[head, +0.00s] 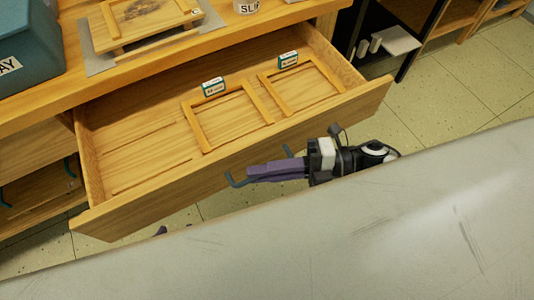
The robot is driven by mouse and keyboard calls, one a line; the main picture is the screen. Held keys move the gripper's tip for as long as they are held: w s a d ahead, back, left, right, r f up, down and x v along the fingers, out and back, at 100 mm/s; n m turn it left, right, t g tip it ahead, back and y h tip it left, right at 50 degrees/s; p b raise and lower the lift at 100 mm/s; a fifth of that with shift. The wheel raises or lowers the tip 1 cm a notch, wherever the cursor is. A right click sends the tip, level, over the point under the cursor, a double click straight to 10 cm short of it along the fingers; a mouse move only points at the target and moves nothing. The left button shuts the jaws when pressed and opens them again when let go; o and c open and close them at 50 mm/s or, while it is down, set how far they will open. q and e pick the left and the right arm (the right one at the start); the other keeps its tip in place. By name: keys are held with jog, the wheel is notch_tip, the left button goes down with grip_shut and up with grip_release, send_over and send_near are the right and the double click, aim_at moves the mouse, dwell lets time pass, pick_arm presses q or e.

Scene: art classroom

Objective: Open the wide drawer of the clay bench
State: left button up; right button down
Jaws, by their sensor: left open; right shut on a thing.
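The wide drawer (90,222) of the wooden clay bench (290,14) is pulled well out, its inside showing. A dark blue bar handle (233,182) is on its front. My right gripper (262,172), with purple fingers, reaches in from the right and is shut on the handle, whose left end shows past the fingertips.
Wooden frames (188,125) and two small teal-and-white boxes (213,87) are in the drawer. A blue bin (30,45) and a wooden board (100,35) sit on the bench top. A pale grey scuffed surface (380,230) covers the near foreground. Tiled floor (440,100) is clear at right.

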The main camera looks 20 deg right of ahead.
pick_arm(q)
jog(key=shift+w+d, duration=0.1)
jog(key=shift+d, duration=0.25)
pick_arm(e)
jog(key=shift+s+d, duration=0.1)
jog(key=shift+s, duration=0.5)
jog(key=c, duration=1.8)
grip_release()
jog(key=shift+c, duration=0.2)
pick_arm(q)
jog(key=shift+f, duration=0.1)
pick_arm(e)
jog(key=f+v, duration=0.1)
jog(key=v, duration=0.9)
jog(key=shift+d+r, duration=0.2)
jog(key=shift+r, duration=0.25)
jog(key=shift+s, duration=0.1)
